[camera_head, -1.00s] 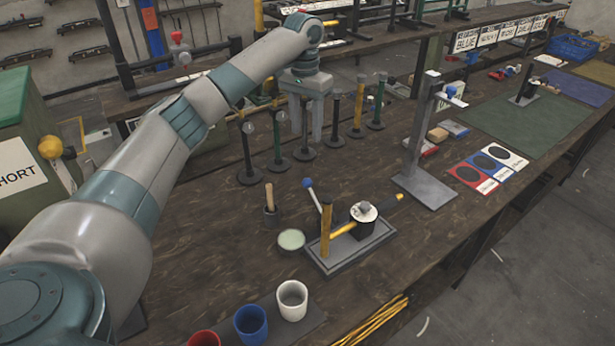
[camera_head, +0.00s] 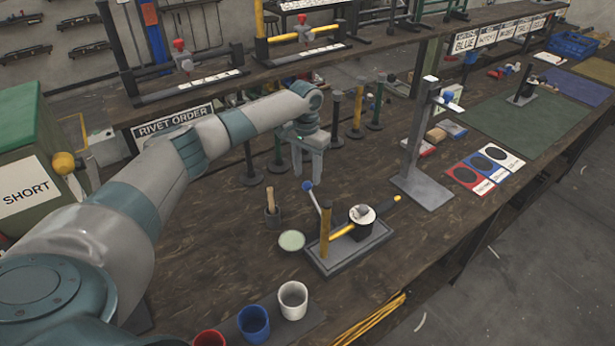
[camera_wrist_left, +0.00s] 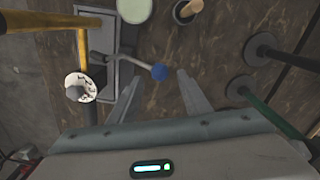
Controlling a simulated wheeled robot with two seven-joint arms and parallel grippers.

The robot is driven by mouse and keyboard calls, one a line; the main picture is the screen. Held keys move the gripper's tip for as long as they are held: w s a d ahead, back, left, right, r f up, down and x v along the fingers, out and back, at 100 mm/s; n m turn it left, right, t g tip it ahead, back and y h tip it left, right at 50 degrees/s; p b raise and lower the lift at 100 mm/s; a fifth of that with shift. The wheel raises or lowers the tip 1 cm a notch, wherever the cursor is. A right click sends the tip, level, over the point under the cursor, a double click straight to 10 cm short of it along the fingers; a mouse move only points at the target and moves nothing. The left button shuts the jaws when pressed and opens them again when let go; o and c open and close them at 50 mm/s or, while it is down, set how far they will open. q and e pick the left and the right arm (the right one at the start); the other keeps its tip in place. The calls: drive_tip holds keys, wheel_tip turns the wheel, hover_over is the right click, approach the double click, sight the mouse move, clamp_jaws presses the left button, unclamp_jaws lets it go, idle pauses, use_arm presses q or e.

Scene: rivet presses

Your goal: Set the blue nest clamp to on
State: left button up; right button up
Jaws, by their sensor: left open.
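A lever with a blue ball knob (camera_head: 307,186) stands tilted on a grey base plate (camera_head: 335,262) on the bench, beside a yellow post and bar. I take this lever as the blue nest clamp; no on or off marking is readable. My left gripper (camera_head: 307,170) is open and empty, fingers pointing down, just above the knob in the head view. In the left wrist view the blue knob (camera_wrist_left: 159,72) shows between the tips of my left gripper (camera_wrist_left: 158,76); whether they touch it is unclear. My right gripper is not in view.
A black block with a white round top (camera_head: 361,213) sits on the same plate. A cup with a wooden handle (camera_head: 272,215) and a pale green disc (camera_head: 291,240) are nearby. Several upright posts stand behind my gripper; a tall grey stand (camera_head: 423,150) is at right.

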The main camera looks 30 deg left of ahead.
sight(307, 182)
use_arm(q)
drive_tip(key=shift+f+p, duration=0.4)
drive_tip(key=shift+f, duration=1.45)
